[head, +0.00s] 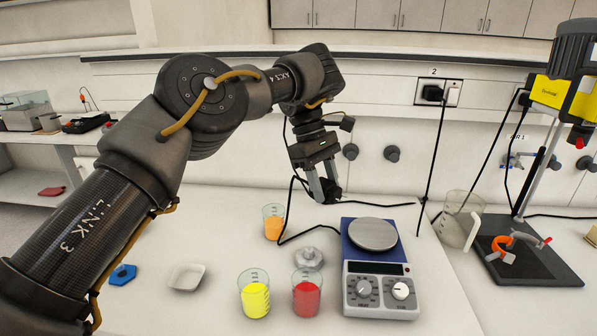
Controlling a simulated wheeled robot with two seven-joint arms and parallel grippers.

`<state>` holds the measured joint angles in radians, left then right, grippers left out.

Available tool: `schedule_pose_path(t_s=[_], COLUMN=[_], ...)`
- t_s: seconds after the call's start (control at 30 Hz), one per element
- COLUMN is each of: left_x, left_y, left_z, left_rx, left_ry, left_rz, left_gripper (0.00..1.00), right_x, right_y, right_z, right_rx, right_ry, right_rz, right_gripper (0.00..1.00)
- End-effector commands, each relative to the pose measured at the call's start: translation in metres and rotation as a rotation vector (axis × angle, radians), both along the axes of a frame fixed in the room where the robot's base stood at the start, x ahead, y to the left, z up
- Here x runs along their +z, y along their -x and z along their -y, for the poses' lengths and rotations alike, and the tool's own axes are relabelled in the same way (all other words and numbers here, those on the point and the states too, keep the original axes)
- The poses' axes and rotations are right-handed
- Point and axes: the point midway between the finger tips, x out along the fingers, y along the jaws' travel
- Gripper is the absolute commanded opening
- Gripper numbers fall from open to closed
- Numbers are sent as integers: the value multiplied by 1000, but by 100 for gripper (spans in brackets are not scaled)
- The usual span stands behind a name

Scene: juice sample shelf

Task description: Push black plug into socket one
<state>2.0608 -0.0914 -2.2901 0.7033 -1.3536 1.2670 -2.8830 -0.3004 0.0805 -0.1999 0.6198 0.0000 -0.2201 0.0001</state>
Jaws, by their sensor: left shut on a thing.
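My left gripper (325,193) points down above the white bench, near the back wall. It is shut on the black plug (331,188), which is partly covered by the fingers. A black cable runs right from near the plug across the bench. A wall socket marked 2 (452,93) is to the right, with another black plug (432,93) in its left side and a cable hanging down. No socket marked one shows; my left arm covers part of the wall. My right gripper is not in view.
A clear beaker (459,228) and a yellow device (565,95) on a stand are right.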

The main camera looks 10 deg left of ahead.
Motion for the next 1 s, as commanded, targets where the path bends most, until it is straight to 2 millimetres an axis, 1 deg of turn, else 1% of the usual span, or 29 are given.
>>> schedule_pose_path(t_s=[0.03,0.17,0.27,0.3,0.37,0.4,0.47,0.5,0.57,0.6,0.67,0.8,0.9,1.0], left_x=[-5,-18,-34,-42,-54,-63,-78,-89,-105,-116,-131,-161,-176,-184], left_y=[10,36,65,78,98,112,133,146,162,171,182,204,217,226], left_z=[13,40,63,71,82,87,92,92,86,81,69,37,16,3], left_rx=[-51,-176,-306,-362,-449,-512,-611,-675,-759,-806,-868,-969,-1015,-1043], left_ry=[3,4,4,4,3,2,4,3,3,3,2,1,1,1], left_rz=[-4,-6,-6,-5,-4,-5,-5,-6,-5,-5,-4,-2,-1,1], left_gripper=[14,14,14,14,14,14,14,14,14,14,14,14,14,14], right_x=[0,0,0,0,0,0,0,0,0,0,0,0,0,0], right_y=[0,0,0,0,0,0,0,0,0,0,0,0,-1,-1], right_z=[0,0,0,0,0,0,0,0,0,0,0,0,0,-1], right_rx=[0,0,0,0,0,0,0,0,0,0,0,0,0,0], right_ry=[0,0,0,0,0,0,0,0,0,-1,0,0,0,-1], right_rz=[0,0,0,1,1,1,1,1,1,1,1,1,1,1], right_gripper=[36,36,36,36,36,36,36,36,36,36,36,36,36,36])
